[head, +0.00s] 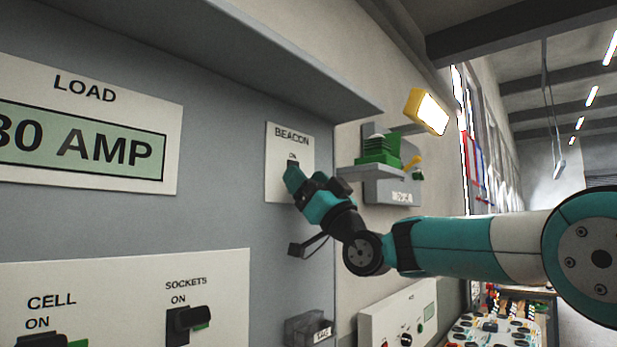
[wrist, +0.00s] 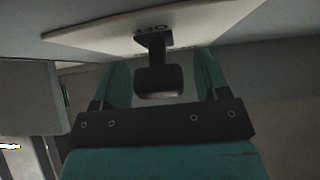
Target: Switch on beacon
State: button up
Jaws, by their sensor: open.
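The beacon panel (head: 278,143) is a white plate labelled BEACON with ON below, on the grey wall cabinet in the head view. My gripper (head: 290,172) is at the lower part of this plate and hides most of its switch. In the wrist view the plate (wrist: 90,38) is along the top, with part of a label showing. The dark beacon switch (wrist: 158,80) sticks out from it. My gripper (wrist: 162,80) is open, with one teal finger on each side of the switch knob. I cannot tell whether the fingers touch it.
A LOAD panel (head: 110,92) reads 80 AMP at left. A SOCKETS switch (head: 187,322) and a CELL switch (head: 48,340) are lower left. A shelf (head: 372,173) with a green object stands right of the beacon plate. A grey ledge (head: 290,65) overhangs above.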

jog(key=shift+c, duration=0.2)
jog(key=c, duration=0.9)
